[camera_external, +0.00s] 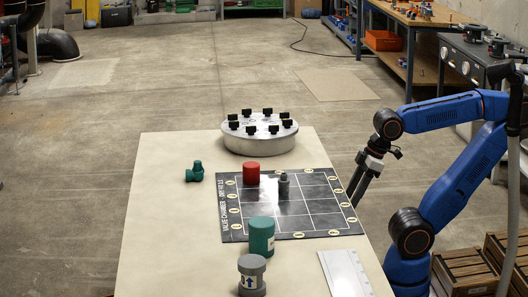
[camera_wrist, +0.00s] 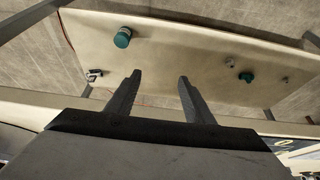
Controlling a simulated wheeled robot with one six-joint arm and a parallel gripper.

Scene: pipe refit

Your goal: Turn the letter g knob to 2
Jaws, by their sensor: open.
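A round metal drum (camera_external: 260,140) stands at the far end of the table, with several black knobs (camera_external: 268,112) with yellow marks around its top. Their letters and numbers are too small to read, so I cannot tell which is g or where it points. My gripper (camera_external: 357,188) hangs at the right edge of the table, pointing down and apart from the drum. In the wrist view my gripper (camera_wrist: 159,77) is open with nothing between its fingers. The drum does not show clearly in the wrist view.
A dark grid mat (camera_external: 310,222) bears a red cylinder (camera_external: 251,173) and a grey fitting (camera_external: 284,186). A green canister (camera_external: 261,236), a grey canister (camera_external: 252,275), a green fitting (camera_external: 195,172) and a white plate (camera_external: 344,273) are also on the table (camera_external: 160,235). The table's left side is mostly clear.

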